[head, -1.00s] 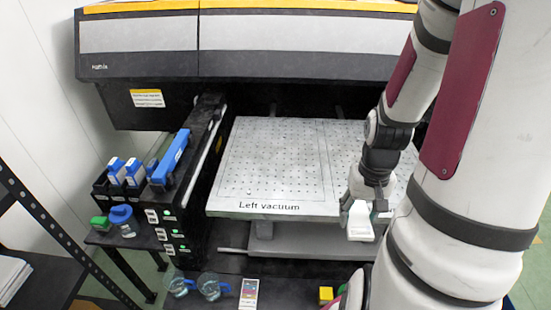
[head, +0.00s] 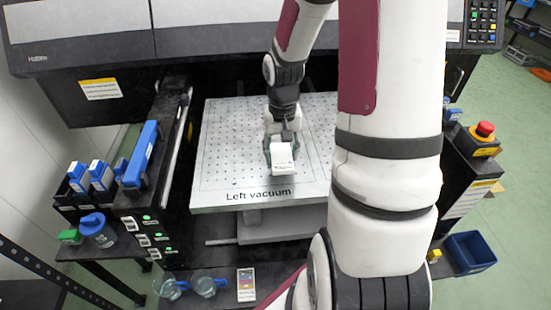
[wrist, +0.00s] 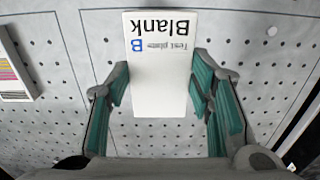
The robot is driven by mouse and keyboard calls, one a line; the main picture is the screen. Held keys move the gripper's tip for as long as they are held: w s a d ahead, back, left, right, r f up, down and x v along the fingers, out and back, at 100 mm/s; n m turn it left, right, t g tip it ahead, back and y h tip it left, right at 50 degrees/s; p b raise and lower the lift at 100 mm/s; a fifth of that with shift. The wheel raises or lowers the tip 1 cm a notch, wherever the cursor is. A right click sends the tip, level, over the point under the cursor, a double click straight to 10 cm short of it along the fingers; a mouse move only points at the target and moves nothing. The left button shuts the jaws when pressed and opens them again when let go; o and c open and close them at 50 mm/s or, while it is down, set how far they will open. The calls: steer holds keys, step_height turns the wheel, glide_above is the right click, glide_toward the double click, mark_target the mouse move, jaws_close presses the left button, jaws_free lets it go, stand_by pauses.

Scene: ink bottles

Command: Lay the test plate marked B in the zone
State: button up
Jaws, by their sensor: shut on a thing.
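The white test plate (wrist: 160,85) is marked "Blank", "Test plate" and a blue B, upside down in the wrist view. My gripper (wrist: 160,100) is shut on it, with teal finger pads at its two long sides. In the head view my gripper (head: 281,148) holds the plate (head: 283,160) over the front part of the perforated bed (head: 222,150), behind the "Left vacuum" lettering. Thin lines outline areas on the bed. I cannot tell whether the plate touches the bed.
A card with coloured stripes (wrist: 14,70) lies on the bed at the left of the wrist view. The printer body (head: 230,40) overhangs the back. Ink bottles (head: 100,175) stand left, and an emergency stop (head: 485,130) is right. My arm hides the bed's right part.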

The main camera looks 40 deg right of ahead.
mark_target(277, 153)
steer(key=shift+w+a+f, duration=0.1)
steer(key=shift+w+a, duration=0.05)
steer(key=shift+w, duration=0.7)
steer(key=shift+f, duration=1.75)
steer(key=o, duration=1.2)
steer(key=shift+f, duration=0.15)
